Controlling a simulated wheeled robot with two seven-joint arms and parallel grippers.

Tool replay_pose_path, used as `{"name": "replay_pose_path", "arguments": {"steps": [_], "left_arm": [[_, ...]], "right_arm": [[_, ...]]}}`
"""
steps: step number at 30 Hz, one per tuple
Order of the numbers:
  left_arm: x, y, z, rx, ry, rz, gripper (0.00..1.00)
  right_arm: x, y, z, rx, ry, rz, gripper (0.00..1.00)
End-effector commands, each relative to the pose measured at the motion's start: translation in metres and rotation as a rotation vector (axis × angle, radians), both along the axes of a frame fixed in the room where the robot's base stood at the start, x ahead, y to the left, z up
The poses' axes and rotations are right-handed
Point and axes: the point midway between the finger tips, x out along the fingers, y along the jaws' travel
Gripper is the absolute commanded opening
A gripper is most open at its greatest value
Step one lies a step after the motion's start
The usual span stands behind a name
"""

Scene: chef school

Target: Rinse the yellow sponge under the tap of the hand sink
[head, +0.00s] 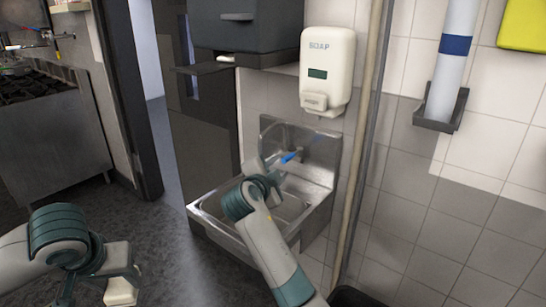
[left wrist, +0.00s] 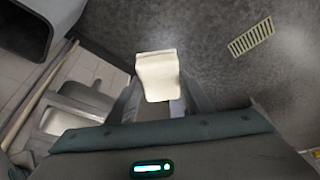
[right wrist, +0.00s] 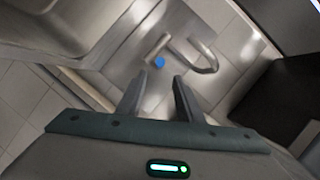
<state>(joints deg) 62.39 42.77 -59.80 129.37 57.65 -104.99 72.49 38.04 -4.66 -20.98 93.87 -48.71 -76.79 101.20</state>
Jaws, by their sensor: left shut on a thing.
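The sponge (head: 119,292) looks pale cream-yellow and is held low at the left of the head view; it also shows in the left wrist view (left wrist: 157,78). My left gripper (head: 122,277) is shut on it, above the floor and left of the hand sink (head: 215,217). The steel sink is on the tiled wall. The tap (right wrist: 194,54) has a curved spout and a blue-marked handle (head: 291,157). My right gripper (right wrist: 158,90) is open and empty, its fingers pointing towards the blue mark (right wrist: 159,62) from a short distance. My right arm hides part of the basin. I cannot make out running water.
A soap dispenser (head: 327,72) and a dark dispenser box (head: 244,27) hang above the sink. A floor grate (left wrist: 251,37) shows in the left wrist view. The floor left of the sink is clear.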

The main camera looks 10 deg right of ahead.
Motion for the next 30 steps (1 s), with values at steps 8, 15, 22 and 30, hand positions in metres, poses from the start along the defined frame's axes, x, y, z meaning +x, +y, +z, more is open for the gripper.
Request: {"name": "replay_pose_path", "arguments": {"steps": [8,15,22,30], "left_arm": [[0.000,0.000,0.001,0.000,0.000,0.000,0.25],[0.000,0.000,0.006,0.000,0.000,0.000,0.25],[0.000,0.000,0.016,0.000,0.000,0.000,0.25],[0.000,0.000,0.027,0.000,0.000,0.000,0.25]], "right_arm": [[0.001,-0.001,-0.001,-0.001,0.002,0.000,0.33],[0.015,-0.011,-0.003,-0.003,0.003,-0.001,0.33],[0.044,-0.030,-0.009,-0.005,0.004,-0.002,0.33],[0.077,-0.052,-0.019,-0.003,0.005,-0.001,0.33]]}}
